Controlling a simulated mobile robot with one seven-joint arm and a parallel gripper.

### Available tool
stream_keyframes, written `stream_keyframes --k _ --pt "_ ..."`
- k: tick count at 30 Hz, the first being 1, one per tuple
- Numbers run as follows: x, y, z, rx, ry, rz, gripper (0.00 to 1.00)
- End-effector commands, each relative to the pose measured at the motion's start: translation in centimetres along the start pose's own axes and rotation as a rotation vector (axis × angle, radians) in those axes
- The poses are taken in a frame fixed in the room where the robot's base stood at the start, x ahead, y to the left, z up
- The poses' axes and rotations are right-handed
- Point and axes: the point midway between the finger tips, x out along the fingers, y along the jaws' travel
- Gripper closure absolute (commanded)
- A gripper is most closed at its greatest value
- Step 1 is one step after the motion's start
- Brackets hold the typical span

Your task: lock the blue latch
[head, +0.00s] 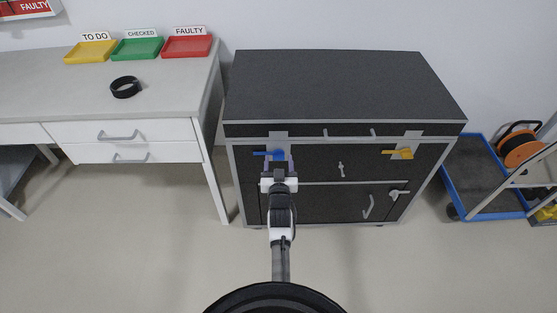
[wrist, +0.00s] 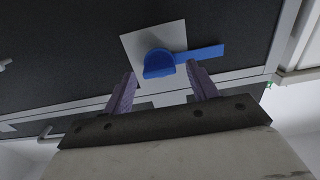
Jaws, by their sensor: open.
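The blue latch (head: 260,153) is on a grey plate at the upper left of the dark cabinet's front (head: 315,160). In the head view its bar lies level and points left. In the wrist view the latch (wrist: 158,64) shows a round knob with its bar running to the right, nearly level. My gripper (head: 278,163) is in front of the latch and partly hides it. In the wrist view my gripper (wrist: 162,76) is open, its purple fingers on either side of the knob's lower part. Nothing is held. Whether a finger touches the latch cannot be told.
A yellow latch (head: 401,153) is at the cabinet's upper right. Small grey handles (head: 341,170) stick out from the front. A white bench (head: 150,105) with coloured trays and a black ring (head: 125,87) stands left. A blue trolley (head: 483,180) stands right. The floor in front is clear.

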Motion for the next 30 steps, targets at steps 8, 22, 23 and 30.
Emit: stream_keyframes --k 8,22,23,30 --pt "0.01 0.01 -0.01 0.000 0.000 0.000 0.68" --pt "0.08 0.00 -0.01 0.010 0.001 0.000 1.00" --pt "0.11 0.00 0.00 0.016 0.001 0.000 1.00" --pt "0.73 0.04 0.18 0.115 0.002 0.001 1.00"
